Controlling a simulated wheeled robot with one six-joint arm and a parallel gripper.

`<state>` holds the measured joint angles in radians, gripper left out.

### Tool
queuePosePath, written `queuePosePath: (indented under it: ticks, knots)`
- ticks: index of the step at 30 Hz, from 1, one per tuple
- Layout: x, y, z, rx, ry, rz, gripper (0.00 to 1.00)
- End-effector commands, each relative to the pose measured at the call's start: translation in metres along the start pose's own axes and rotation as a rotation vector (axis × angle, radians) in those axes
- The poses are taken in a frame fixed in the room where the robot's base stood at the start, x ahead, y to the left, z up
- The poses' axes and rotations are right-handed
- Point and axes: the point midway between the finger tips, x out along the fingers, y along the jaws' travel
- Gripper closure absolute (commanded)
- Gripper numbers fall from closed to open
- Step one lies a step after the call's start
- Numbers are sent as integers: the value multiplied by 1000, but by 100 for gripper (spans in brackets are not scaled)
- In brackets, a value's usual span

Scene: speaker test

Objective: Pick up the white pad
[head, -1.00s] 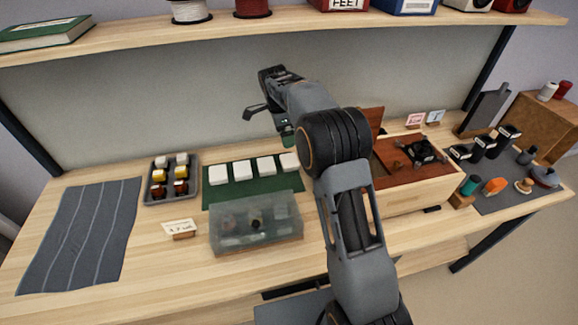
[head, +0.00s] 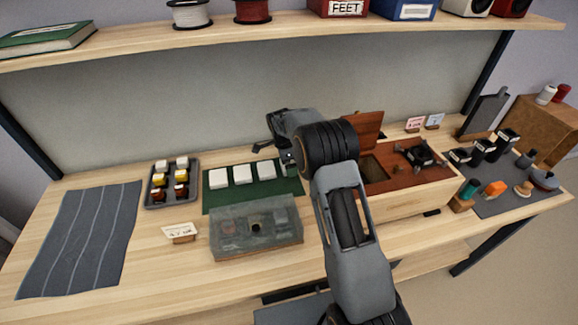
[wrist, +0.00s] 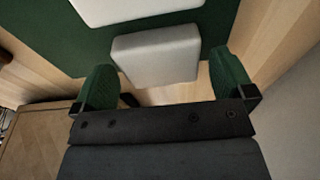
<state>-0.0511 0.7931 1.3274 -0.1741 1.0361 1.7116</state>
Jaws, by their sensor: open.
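Several white pads stand in a row on a dark green mat (head: 290,186). Three of them, the left (head: 219,179), the middle (head: 242,174) and the right (head: 266,170), show in the head view. Another white pad (wrist: 157,55) shows in the wrist view, near the mat's edge and between my two green fingertips. My gripper (wrist: 166,84) is open, with a gap on each side of that pad. In the head view my gripper and arm cover the row's right end, so this pad is hidden there.
A clear-lidded box (head: 256,229) stands in front of the mat. A grey tray of small jars (head: 171,184) is to its left. An open wooden box (head: 413,190) stands close on the right of my arm. A shelf (head: 130,43) runs above the back.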

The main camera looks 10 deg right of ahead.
Motion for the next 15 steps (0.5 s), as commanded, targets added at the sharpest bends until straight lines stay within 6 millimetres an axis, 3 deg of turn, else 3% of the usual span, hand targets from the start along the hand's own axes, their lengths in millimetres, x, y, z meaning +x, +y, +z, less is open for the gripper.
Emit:
queuePosePath:
  ticks: [11, 15]
  knots:
    - [10, 0, 0, 0, 0, 0, 0]
    - [10, 0, 0, 0, 0, 0, 12]
